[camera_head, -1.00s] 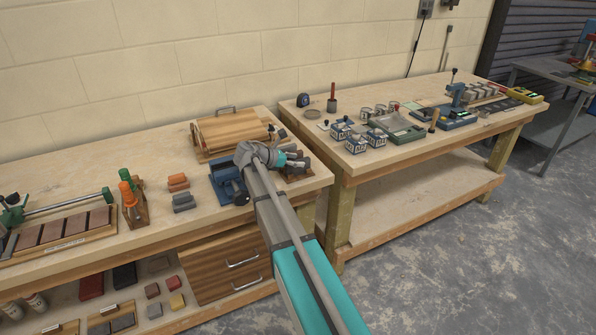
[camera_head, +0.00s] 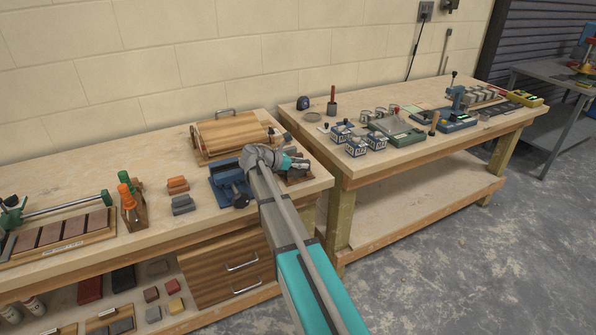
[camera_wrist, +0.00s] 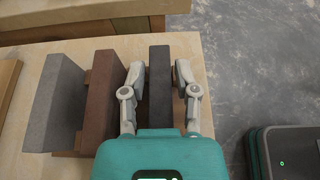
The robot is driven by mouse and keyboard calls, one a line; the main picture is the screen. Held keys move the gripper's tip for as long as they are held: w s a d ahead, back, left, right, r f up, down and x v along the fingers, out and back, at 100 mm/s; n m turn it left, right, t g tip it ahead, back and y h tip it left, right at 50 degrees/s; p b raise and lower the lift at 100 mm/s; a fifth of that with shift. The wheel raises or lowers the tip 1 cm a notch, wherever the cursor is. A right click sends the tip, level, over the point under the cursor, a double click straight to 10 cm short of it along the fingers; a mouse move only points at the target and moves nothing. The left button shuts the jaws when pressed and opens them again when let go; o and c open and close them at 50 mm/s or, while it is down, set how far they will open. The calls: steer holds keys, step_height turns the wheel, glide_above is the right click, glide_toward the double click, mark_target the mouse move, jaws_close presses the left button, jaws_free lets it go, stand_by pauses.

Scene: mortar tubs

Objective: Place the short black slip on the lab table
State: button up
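In the wrist view a black slip (camera_wrist: 160,90) stands on edge in a small wooden rack at the bench's right end. A red-brown slip (camera_wrist: 104,95) and a grey slip (camera_wrist: 55,100) stand to its left. My gripper (camera_wrist: 160,73) is open, one finger on each side of the black slip, with narrow gaps showing. In the head view my gripper (camera_head: 297,163) is over the rack (camera_head: 296,181), and my arm hides much of it. Two wooden tables show, the left bench (camera_head: 150,205) and the right table (camera_head: 385,158); I cannot tell which is the lab table.
A blue vise (camera_head: 226,180) and a wooden box with a handle (camera_head: 230,133) stand close to the rack. The right table carries blue-and-white cubes (camera_head: 357,147), a green tray (camera_head: 395,131) and tools. Its near left top has free room.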

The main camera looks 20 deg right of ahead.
jaws_close()
steer(key=shift+r, duration=0.2)
step_height(320, 180, up, 3)
steer(key=p, duration=0.3)
steer(key=s+a+r+p, duration=0.4)
steer(key=s+r+p, duration=0.5)
steer(key=s, duration=0.4)
steer(key=shift+s+r+p, duration=0.25)
steer(key=shift+r+p, duration=0.05)
steer(key=shift+p, duration=0.25)
